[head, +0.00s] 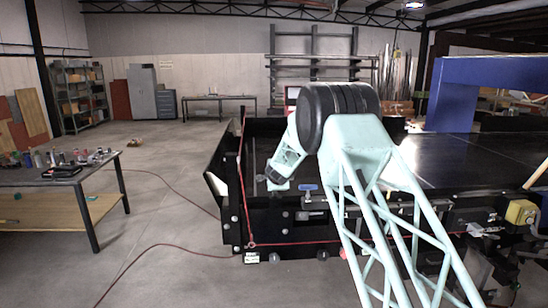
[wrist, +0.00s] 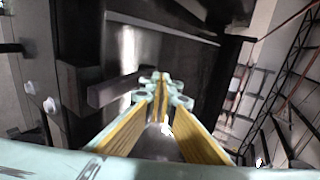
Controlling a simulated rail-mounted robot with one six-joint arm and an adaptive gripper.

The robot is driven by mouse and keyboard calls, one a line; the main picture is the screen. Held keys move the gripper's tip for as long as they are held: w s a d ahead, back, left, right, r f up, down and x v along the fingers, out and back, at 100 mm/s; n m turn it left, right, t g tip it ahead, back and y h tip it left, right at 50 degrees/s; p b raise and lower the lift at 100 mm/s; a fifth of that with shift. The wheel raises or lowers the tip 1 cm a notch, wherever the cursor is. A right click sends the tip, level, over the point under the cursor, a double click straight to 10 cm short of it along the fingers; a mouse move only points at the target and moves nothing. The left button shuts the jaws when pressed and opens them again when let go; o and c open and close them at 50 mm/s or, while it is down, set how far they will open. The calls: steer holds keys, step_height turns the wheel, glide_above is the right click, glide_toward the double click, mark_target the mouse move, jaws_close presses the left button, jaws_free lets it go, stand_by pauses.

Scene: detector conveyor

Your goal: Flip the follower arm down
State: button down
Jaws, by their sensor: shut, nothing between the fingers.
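My gripper (wrist: 163,82) is shut and empty in the wrist view, its teal fingers with yellow inner sides meeting at the tips. A dark bar (wrist: 112,92) juts from a dark metal side just left of the fingertips. It may be the follower arm, but I cannot tell for sure, nor whether the fingers touch it. In the head view my gripper (head: 276,180) points down at the near left end of the black conveyor (head: 470,158). A blue handle (head: 307,187) is just right of it on the conveyor's front side. My arm hides part of the conveyor.
A blue arch (head: 485,75) spans the conveyor at right. A yellow box (head: 520,212) is fixed to its front side. A red cord (head: 242,190) runs along the conveyor's end. A workbench (head: 65,180) with tools stands at left. The floor between is free except for cables.

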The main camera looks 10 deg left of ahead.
steer(key=shift+w+a+r+p, duration=0.1)
steer(key=shift+w+r+p, duration=0.05)
steer(key=shift+r+p, duration=0.75)
steer(key=shift+w+d+r+p, duration=0.1)
steer(key=shift+w+r+p, duration=0.1)
steer(key=shift+r+p, duration=0.7)
steer(key=shift+w+a+r+p, duration=0.15)
steer(key=shift+r+p, duration=0.5)
steer(key=shift+r, duration=0.5)
steer(key=shift+w+a+r, duration=0.1)
steer(key=shift+w+r, duration=0.1)
steer(key=shift+r, duration=0.95)
steer(key=shift+w+r, duration=0.2)
steer(key=shift+r, duration=0.95)
steer(key=shift+w+a+r, duration=0.1)
steer(key=shift+w+r, duration=0.05)
steer(key=shift+r, duration=0.55)
steer(key=shift+w+r, duration=0.1)
steer(key=shift+r, duration=0.55)
steer(key=shift+r, duration=0.1)
